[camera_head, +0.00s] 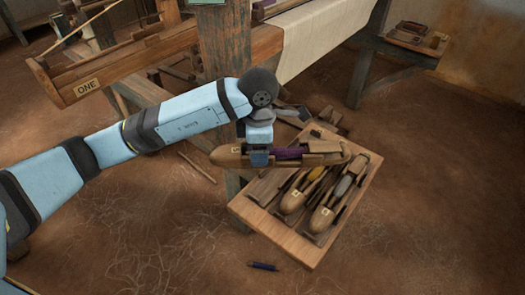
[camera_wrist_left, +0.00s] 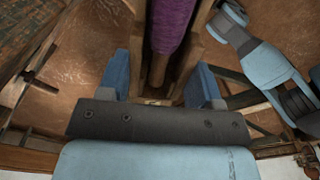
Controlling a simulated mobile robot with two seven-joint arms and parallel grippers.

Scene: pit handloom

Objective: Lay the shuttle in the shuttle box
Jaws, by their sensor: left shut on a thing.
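A wooden shuttle with a purple yarn core (camera_head: 290,153) is held level above the shuttle tray in the head view. My left gripper (camera_head: 259,158) is shut on it, near its left end. In the left wrist view, the shuttle's purple core (camera_wrist_left: 173,28) and wooden sides run away between my blue fingers (camera_wrist_left: 160,82). At the upper left of the head view, a wooden trough on the loom (camera_head: 70,75), with a label reading ONE, looks like a shuttle box. It is well left of the shuttle. My right gripper cannot be made out.
The wooden tray (camera_head: 275,240) below holds a yellow-cored shuttle (camera_head: 300,190) and a pale-cored shuttle (camera_head: 335,195). The loom's upright post (camera_head: 228,50) stands behind my left arm. A small blue object (camera_head: 263,266) lies on the floor. A bench (camera_head: 410,48) stands at right.

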